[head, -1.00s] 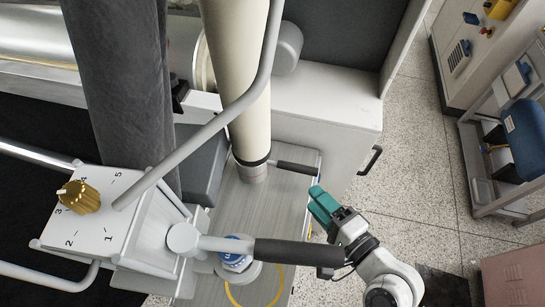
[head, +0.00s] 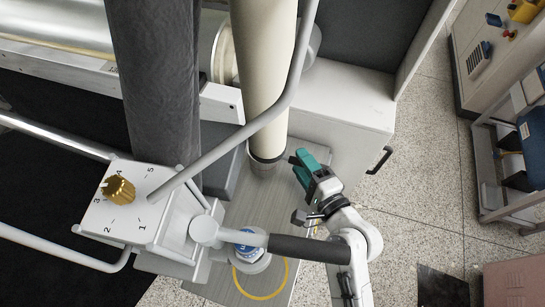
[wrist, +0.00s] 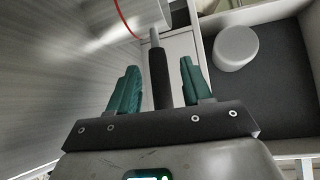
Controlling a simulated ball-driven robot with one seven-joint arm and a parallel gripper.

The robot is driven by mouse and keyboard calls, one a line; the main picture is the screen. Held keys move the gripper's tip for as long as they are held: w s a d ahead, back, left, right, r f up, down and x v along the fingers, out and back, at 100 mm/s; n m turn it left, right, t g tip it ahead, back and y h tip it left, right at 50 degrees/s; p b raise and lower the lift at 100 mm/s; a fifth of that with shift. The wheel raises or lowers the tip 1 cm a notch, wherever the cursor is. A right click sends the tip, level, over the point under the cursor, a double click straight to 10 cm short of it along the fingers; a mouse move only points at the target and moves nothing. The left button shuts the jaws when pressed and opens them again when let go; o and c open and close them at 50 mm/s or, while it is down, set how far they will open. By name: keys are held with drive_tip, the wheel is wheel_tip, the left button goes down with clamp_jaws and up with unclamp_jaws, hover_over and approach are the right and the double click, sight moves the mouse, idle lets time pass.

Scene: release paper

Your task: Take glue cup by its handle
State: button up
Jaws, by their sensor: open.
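The glue cup (head: 262,168) stands on the grey bench top at the foot of the cream roll, its upper part hidden by the roll's end. Its black handle (wrist: 159,82) points toward me in the wrist view. In the head view the handle is mostly hidden by my gripper (head: 299,166). My gripper is open, its teal fingers just right of the cup. In the wrist view my gripper (wrist: 160,72) has one finger on each side of the handle, with a gap visible on both sides. I cannot tell the handle's depth between the fingers exactly.
The cream roll (head: 265,75) rises close behind the cup. A grey tube (head: 225,150) and a dark-gripped lever (head: 308,249) cross nearby. A blue-marked round item (head: 245,252) sits near a yellow ring (head: 270,293). A white cabinet (head: 345,105) stands behind; open floor lies right.

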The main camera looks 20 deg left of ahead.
drive_tip(key=shift+w+a+f, duration=0.1)
drive_tip(key=shift+w+a, duration=0.35)
drive_tip(key=shift+a, duration=0.05)
drive_tip(key=shift+c, duration=0.4)
clamp_jaws()
